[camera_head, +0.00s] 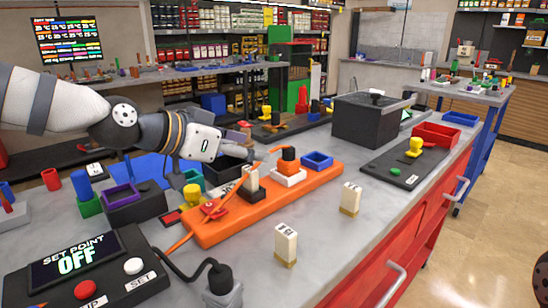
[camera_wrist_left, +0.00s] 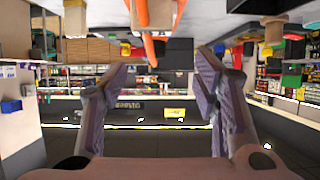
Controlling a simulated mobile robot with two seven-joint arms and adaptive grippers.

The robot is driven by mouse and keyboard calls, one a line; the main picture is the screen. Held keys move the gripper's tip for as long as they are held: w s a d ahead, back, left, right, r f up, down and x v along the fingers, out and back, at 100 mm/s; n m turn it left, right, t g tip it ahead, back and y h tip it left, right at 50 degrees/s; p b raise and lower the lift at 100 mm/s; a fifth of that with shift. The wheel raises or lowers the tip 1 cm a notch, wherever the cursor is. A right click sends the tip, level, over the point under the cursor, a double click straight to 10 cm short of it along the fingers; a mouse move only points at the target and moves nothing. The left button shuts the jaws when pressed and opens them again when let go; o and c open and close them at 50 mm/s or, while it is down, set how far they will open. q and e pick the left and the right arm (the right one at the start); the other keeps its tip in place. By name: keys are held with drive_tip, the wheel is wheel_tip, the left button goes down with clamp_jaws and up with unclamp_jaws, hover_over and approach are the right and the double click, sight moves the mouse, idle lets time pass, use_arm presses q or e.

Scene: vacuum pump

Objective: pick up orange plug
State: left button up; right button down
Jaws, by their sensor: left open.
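The orange plug (camera_head: 289,167) has a black top and stands upright in a white socket block on the orange power strip (camera_head: 230,222). An orange cable runs from it to the left. My left gripper (camera_head: 240,139) reaches in from the left and is short of the plug, apart from it. In the left wrist view the gripper (camera_wrist_left: 164,70) is open with nothing between its fingers. An orange cable or plug part shows at the top edge there; I cannot tell which.
White blocks (camera_head: 286,243) stand on the grey bench in front of the strip. A control panel (camera_head: 75,265) is at front left. A dark grey box (camera_head: 364,121) stands further right. Bench around the white blocks is mostly clear.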

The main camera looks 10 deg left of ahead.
sight(282, 154)
use_arm(q)
drive_tip(key=x, duration=0.2)
drive_tip(key=b+x, duration=0.1)
drive_tip(key=x, duration=0.2)
drive_tip(key=shift+d+f, duration=0.35)
drive_tip(key=shift+f, duration=0.15)
drive_tip(key=x, duration=0.2)
drive_tip(key=b+x, duration=0.1)
drive_tip(key=x, duration=0.1)
drive_tip(key=r+x, duration=0.1)
drive_tip(key=x, duration=0.1)
drive_tip(key=shift+w+d+f, duration=0.1)
drive_tip(key=shift+w+d, duration=0.05)
drive_tip(key=shift+w, duration=0.05)
drive_tip(key=shift+w+d, duration=0.1)
drive_tip(key=shift+w, duration=0.05)
drive_tip(key=shift+r, duration=0.2)
use_arm(e)
drive_tip(key=shift+g, duration=0.6)
drive_tip(key=s+f, duration=0.3)
drive_tip(key=shift+s+d, duration=0.15)
use_arm(q)
drive_tip(key=c, duration=1.3)
